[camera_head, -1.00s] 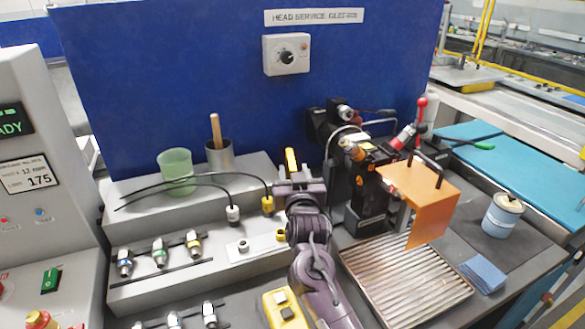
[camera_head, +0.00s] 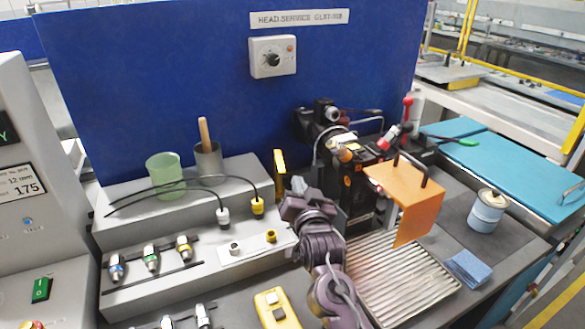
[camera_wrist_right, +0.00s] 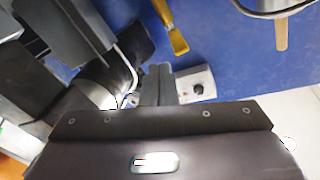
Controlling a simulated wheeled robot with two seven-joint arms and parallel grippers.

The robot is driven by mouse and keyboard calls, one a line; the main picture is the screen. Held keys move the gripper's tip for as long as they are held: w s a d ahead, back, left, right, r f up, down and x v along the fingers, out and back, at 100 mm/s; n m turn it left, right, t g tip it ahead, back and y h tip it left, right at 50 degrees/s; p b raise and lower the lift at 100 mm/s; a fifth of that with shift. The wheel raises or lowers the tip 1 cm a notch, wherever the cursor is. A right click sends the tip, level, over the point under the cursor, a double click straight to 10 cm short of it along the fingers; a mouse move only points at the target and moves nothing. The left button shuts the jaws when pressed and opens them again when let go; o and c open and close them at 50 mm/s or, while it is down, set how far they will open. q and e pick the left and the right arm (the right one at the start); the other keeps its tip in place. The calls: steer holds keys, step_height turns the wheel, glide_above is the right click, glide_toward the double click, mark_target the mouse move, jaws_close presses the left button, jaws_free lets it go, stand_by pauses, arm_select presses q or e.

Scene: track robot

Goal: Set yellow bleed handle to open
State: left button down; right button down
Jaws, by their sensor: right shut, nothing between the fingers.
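The yellow bleed handle (camera_head: 279,163) stands roughly upright at the right end of the grey raised bench, in front of the blue panel. In the right wrist view the yellow handle (camera_wrist_right: 172,30) shows at the top, beyond and apart from the fingers. My right gripper (camera_head: 298,186) is just right of and below the handle in the head view. Its fingers (camera_wrist_right: 158,85) are shut with nothing between them. The handle's lower end is partly hidden in the head view. My left gripper is not in view.
The dark machine head (camera_head: 355,165) with an orange guard (camera_head: 407,195) stands close on the right, above a ribbed tray (camera_head: 400,280). A dial box (camera_head: 273,57) is on the panel.

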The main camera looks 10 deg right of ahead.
mark_target(280, 161)
steer(key=s+d+m+y+p, duration=0.4)
steer(key=d+m+p, duration=0.15)
steer(key=m, duration=0.55)
steer(key=w+a+p, duration=0.4)
steer(key=w+a, duration=0.1)
steer(key=w, duration=0.5)
